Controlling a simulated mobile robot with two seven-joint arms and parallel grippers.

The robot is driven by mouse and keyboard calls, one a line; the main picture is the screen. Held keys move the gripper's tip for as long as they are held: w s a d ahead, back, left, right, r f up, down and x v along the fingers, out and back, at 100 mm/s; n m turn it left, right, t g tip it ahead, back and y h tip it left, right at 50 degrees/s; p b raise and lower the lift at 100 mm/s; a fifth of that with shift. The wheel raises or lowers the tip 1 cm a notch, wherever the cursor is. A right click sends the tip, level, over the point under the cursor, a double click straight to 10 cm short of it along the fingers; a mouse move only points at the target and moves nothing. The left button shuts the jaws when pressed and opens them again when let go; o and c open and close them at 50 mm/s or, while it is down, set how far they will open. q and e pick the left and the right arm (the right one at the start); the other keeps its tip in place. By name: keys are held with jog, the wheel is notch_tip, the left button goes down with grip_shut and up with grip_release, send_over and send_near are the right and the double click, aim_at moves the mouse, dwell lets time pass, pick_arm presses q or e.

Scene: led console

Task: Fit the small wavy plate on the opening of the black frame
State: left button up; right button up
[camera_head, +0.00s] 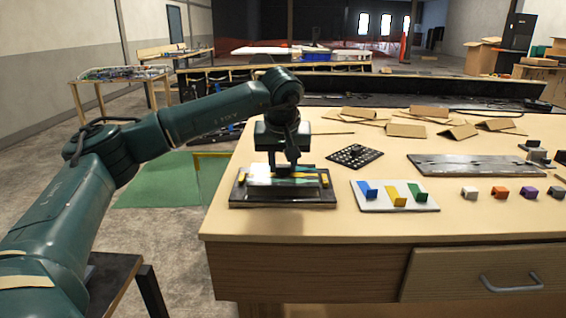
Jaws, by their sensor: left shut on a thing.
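The black frame (282,204) lies flat near the front left corner of the table, with small yellow pieces at its left and right sides. My left gripper (284,170) points straight down over the middle of the frame. It is shut on what looks like the small wavy plate (259,179), a bluish, shiny piece low over the frame's opening. The gripper and the low angle hide part of the plate and the opening. I cannot tell whether the plate touches the frame. My right gripper is not in view.
A white plate (372,203) with blue, yellow and green angled pieces lies to the right. Behind are a black perforated plate (355,156) and a long grey panel (470,167). Several small coloured blocks (500,192) stand at the right. Cardboard pieces (418,130) lie at the back.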

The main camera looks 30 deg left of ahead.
pick_arm(q)
jog(key=shift+f, duration=0.15)
jog(key=shift+f+b, duration=0.4)
jog(key=shift+f, duration=0.6)
dwell(0.9)
jog(key=o, duration=1.1)
